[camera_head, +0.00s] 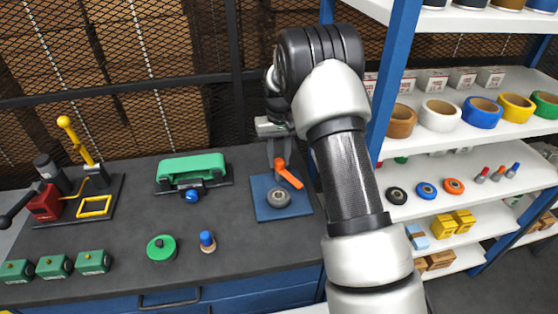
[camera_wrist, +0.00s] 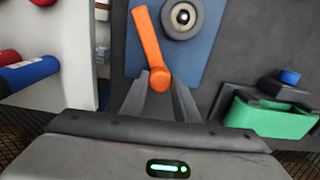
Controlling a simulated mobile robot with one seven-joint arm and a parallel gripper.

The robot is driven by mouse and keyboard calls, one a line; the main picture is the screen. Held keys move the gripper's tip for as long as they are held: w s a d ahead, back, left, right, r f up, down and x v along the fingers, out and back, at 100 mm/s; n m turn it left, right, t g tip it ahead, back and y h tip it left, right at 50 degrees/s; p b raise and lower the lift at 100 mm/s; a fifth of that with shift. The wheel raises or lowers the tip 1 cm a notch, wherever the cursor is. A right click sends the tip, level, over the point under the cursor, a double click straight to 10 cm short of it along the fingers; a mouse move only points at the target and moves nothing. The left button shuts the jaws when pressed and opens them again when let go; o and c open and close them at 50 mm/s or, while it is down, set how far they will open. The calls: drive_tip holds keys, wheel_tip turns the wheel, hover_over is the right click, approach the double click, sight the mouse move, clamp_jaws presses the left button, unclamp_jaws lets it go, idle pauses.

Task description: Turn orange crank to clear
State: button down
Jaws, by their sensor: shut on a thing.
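The orange crank (camera_head: 288,175) is on a blue plate (camera_head: 265,208) on the dark table. My gripper (camera_head: 278,157) is over the upper end of the crank. In the wrist view its two fingers (camera_wrist: 159,84) are shut on the crank's rounded end. The fingertips are partly hidden by the crank.
A green device (camera_head: 191,167) with a blue knob stands left of the plate. A green disc (camera_head: 161,248) and a blue-topped peg (camera_head: 207,241) are on the front table. Shelves with tape rolls (camera_head: 440,114) stand right. A mesh fence (camera_head: 120,80) rises behind.

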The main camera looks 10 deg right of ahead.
drive_tip(key=n, duration=0.5)
drive_tip(key=shift+b, duration=0.4)
drive_tip(key=shift+n, duration=2.5)
drive_tip(key=c, duration=1.4)
unclamp_jaws()
drive_tip(key=shift+o, duration=0.2)
drive_tip(key=shift+r, duration=0.1)
wheel_tip(320, 180, up, 17)
drive_tip(key=shift+r, duration=0.15)
